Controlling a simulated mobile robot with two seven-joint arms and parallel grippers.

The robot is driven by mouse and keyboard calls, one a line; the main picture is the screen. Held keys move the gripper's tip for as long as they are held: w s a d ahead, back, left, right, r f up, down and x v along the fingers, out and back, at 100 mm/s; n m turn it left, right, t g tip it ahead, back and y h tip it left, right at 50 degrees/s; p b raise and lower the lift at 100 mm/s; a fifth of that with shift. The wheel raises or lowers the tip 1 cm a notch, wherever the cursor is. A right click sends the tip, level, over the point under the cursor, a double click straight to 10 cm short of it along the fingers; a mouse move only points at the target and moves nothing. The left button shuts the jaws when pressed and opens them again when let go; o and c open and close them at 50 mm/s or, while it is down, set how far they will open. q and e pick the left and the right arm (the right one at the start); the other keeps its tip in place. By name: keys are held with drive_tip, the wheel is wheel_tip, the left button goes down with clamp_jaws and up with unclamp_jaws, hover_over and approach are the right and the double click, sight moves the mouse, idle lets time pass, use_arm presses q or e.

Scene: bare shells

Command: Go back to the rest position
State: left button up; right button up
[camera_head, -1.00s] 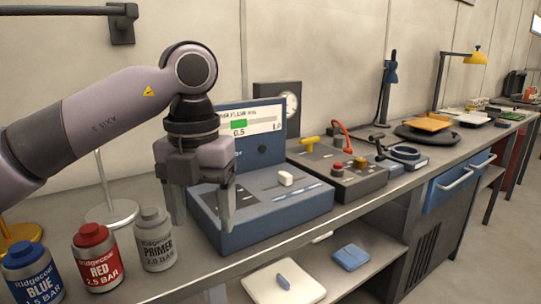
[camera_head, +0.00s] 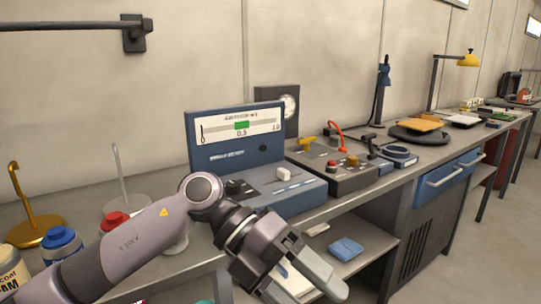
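My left arm comes in from the lower left, and my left gripper (camera_head: 314,288) is low in front of the bench's front edge, pointing down and to the right. Its fingers look apart with nothing held between them; the lower finger is partly cut off by the picture's bottom edge. My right gripper is not in view.
The blue gauge console (camera_head: 236,150) stands on the workbench behind my arm. A red-capped bottle (camera_head: 115,221) and a blue-capped bottle (camera_head: 62,243) are partly hidden at left. A blue cloth (camera_head: 346,249) lies on the lower shelf. Floor at right is clear.

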use_arm(q)
wheel_tip(320, 180, up, 4)
drive_tip(key=w+n+t+h+p, duration=0.25)
drive_tip(key=n+t+h, duration=0.45)
drive_tip(key=n+h, duration=0.45)
drive_tip(key=w+a+f+n+t+y+p, duration=0.1)
drive_tip(key=w+a+f+n+t+y, duration=0.2)
drive_tip(key=a+f+n+t+y, duration=0.45)
drive_tip(key=w+a+f+n+t+y+p, duration=0.1)
drive_tip(key=w+a+f+n+t+y, duration=0.2)
drive_tip(key=n+t, duration=0.75)
drive_tip(key=s+a+f+n+g+y, duration=0.2)
drive_tip(key=s+a+f+n+y, duration=0.1)
drive_tip(key=f, duration=0.4)
drive_tip(key=s+a+f+n+g+y+p, duration=0.1)
drive_tip(key=s+a+f+n+g+y, duration=0.2)
drive_tip(key=s+a+f, duration=0.3)
drive_tip(key=s+a+f+n+g+y+p, duration=0.1)
drive_tip(key=s+a+f+n+g+y, duration=0.1)
drive_tip(key=s+a+f, duration=0.3)
drive_tip(key=s+f+n+y, duration=0.1)
drive_tip(key=s+f, duration=0.2)
drive_tip(key=f, duration=0.2)
drive_tip(key=shift+a+f+g, duration=0.15)
drive_tip(key=shift+a+g, duration=0.1)
drive_tip(key=shift+g, duration=0.15)
drive_tip(key=shift+s, duration=0.1)
